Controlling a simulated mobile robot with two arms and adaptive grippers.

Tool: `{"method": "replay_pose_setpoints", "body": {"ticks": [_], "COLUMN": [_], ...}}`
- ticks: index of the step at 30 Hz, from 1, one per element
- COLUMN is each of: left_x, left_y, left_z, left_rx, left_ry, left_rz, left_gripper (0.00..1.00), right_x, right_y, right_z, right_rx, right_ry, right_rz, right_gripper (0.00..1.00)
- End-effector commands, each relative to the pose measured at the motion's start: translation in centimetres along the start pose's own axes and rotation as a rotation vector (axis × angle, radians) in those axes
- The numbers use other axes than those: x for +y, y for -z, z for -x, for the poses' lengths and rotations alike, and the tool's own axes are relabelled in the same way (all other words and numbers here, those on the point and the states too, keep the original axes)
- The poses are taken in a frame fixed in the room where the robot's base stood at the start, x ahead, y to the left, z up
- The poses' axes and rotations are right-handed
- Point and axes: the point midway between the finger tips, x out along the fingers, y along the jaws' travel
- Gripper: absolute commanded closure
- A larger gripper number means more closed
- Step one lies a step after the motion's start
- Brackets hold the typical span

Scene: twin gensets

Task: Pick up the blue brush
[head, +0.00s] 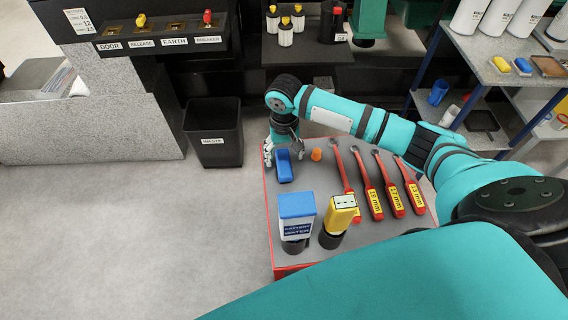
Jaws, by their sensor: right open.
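A blue block-shaped thing, apparently the blue brush (284,170), lies near the far left corner of a grey, red-edged cart top (262,257). No bristles can be made out. My right gripper (283,150) points down at its far end. The jaws are open, with a finger showing on either side of the brush's far end. I cannot tell whether they touch it. The gripper body hides part of that end. My left gripper is not in view.
A small orange piece (316,154) lies just right of the brush. Several red-handled wrenches (371,199) lie further right.

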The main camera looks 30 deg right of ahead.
Motion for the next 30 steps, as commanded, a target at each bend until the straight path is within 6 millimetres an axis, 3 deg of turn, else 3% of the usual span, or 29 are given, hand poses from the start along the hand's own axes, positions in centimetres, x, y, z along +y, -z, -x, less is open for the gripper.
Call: {"method": "replay_pose_setpoints", "body": {"ticks": [4, 12, 20, 30], "left_x": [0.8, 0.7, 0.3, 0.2], "left_y": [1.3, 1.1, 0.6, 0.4], "left_z": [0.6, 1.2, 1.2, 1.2], "left_rx": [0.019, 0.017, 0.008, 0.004], "left_ry": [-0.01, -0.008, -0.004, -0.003], "left_rz": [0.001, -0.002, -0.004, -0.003], "left_gripper": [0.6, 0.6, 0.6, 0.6], "right_x": [0.1, 0.1, 0.1, 0.1], "right_y": [0.0, 0.2, 0.2, 0.2], "right_z": [-1.2, -4.9, -5.3, -5.2], "right_rx": [-0.002, -0.001, 0.002, 0.001], "right_ry": [-0.002, -0.001, 0.0, 0.0], "right_rz": [0.0, 0.001, 0.001, 0.0], "right_gripper": [0.33, 0.33, 0.33, 0.76]}}
